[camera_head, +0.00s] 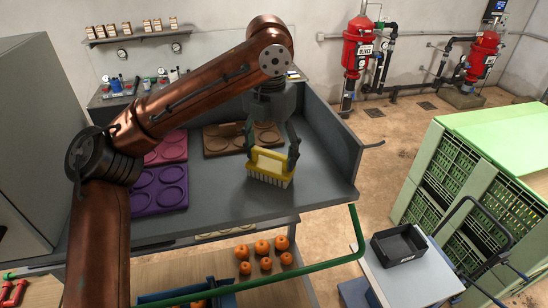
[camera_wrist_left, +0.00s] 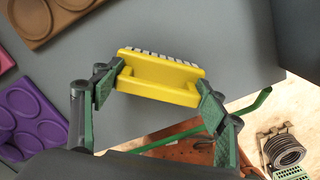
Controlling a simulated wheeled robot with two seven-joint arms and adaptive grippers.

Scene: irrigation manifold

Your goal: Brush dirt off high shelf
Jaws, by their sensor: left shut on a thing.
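A yellow brush (camera_head: 268,165) with pale bristles pointing down is in my left gripper (camera_head: 272,155), over the right part of the grey high shelf (camera_head: 225,205). The left gripper's fingers are shut on the brush from both sides. In the left wrist view the brush (camera_wrist_left: 160,80) sits between the green fingertips (camera_wrist_left: 155,88), with its bristles on the far side. I cannot tell whether the bristles touch the shelf. No dirt is clear on the shelf surface. My right gripper is not in view.
A purple tray (camera_head: 160,187), a pink tray (camera_head: 167,148) and a brown tray (camera_head: 222,141) with round hollows lie on the shelf. Raised grey walls edge its back and right side. A green rail (camera_head: 300,268) runs below. Orange fruits (camera_head: 262,247) lie underneath.

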